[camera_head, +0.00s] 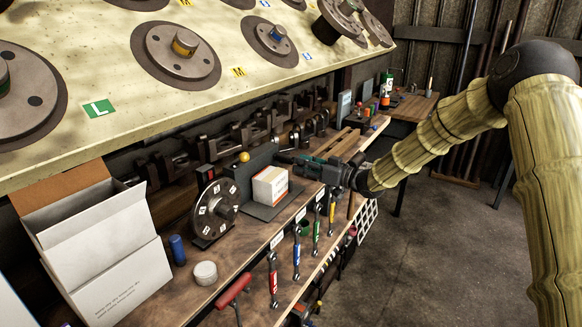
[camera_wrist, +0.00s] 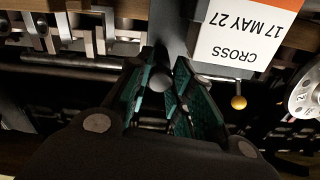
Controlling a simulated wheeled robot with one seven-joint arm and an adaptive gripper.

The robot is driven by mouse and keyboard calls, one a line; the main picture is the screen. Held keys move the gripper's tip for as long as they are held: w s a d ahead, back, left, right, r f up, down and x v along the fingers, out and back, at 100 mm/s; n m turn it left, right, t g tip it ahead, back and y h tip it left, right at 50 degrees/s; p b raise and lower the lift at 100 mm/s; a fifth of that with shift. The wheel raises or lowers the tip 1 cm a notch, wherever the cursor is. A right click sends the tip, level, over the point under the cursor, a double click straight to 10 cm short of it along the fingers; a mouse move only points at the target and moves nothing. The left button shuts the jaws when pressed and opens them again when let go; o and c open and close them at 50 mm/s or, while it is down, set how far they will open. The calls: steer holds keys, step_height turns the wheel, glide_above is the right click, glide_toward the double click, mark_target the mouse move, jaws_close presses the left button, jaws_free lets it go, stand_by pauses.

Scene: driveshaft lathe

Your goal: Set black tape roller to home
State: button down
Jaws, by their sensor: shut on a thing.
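My gripper (camera_wrist: 165,90) is shut on a dark, round-ended piece (camera_wrist: 161,78) between its green-lined fingers in the wrist view. I cannot tell for sure whether this piece is the black tape roller, as most of it is hidden by the fingers. In the head view my gripper (camera_head: 292,159) reaches left over the bench, just behind a white box with an orange edge (camera_head: 270,184). The same box, printed "CROSS 17 MAY 27", shows in the wrist view (camera_wrist: 240,40). I cannot make out a marked home place.
A yellow ball (camera_head: 244,157) and a round labelled dial (camera_head: 215,207) stand left of the box. An open carton (camera_head: 115,262), a blue cylinder (camera_head: 177,249) and a white round tub (camera_head: 205,273) are at the left. A slanted panel (camera_head: 100,65) overhangs the bench. Tools hang along the front edge.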

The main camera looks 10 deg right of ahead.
steer(key=shift+w+d+r, duration=0.15)
steer(key=c, duration=1.2)
jaws_free()
steer(key=shift+w+d, duration=0.1)
steer(key=v, duration=1.2)
